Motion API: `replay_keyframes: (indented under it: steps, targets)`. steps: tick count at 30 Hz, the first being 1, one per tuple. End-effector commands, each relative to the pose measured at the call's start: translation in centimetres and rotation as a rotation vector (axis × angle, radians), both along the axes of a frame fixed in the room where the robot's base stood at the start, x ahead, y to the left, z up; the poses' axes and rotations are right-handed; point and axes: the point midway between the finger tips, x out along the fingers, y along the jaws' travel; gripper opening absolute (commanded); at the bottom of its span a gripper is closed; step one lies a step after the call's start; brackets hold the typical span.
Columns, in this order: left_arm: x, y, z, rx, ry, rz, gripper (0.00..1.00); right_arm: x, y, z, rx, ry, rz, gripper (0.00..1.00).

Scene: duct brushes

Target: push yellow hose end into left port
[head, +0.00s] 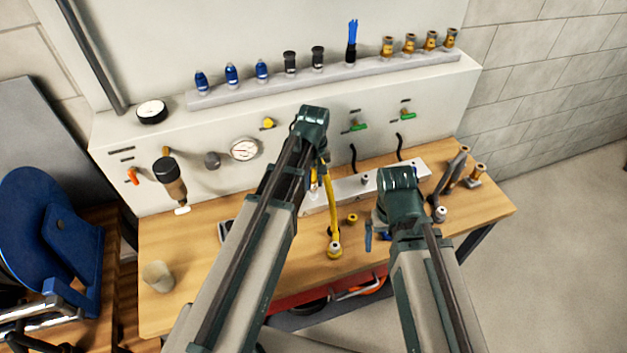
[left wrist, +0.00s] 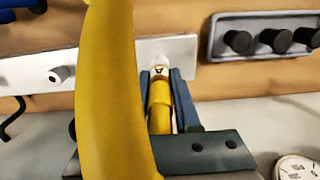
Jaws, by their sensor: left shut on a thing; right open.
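In the left wrist view my left gripper (left wrist: 163,92) is shut on the yellow hose end (left wrist: 160,108), and the hose loop (left wrist: 112,95) crosses the picture in front. The white port bar (head: 348,187) lies behind. Its left port (left wrist: 158,68) is straight ahead of the hose end; whether they touch I cannot tell. Another port (left wrist: 60,75) shows farther along the bar. My right gripper (head: 378,238) is open above the table, its fingers partly hidden.
Brass fittings (head: 474,175) stand at the right. A cup (head: 158,276) stands at the front left. A panel with a gauge (head: 244,150) and valves rises behind the bar. The left tabletop is mostly clear.

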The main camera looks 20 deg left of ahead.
Motion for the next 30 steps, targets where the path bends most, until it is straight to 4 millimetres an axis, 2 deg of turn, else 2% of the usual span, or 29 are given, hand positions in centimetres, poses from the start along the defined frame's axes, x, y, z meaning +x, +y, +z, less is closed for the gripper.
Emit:
replay_keyframes:
  steps: [22,23,28,30]
  targets:
    - [0.0,0.0,-1.1,0.0,0.0,0.0,0.0,0.0,0.0,-1.1,0.0,0.0,0.0,1.0]
    - [0.0,0.0,-1.1,0.0,0.0,0.0,0.33,0.0,0.0,-1.1,0.0,0.0,0.0,1.0]
    - [0.0,0.0,-1.0,0.0,0.0,0.0,0.63,0.0,0.0,-1.0,0.0,0.0,0.0,1.0]
    - [0.0,0.0,-1.0,0.0,0.0,0.0,0.66,0.0,0.0,-1.0,0.0,0.0,0.0,1.0]
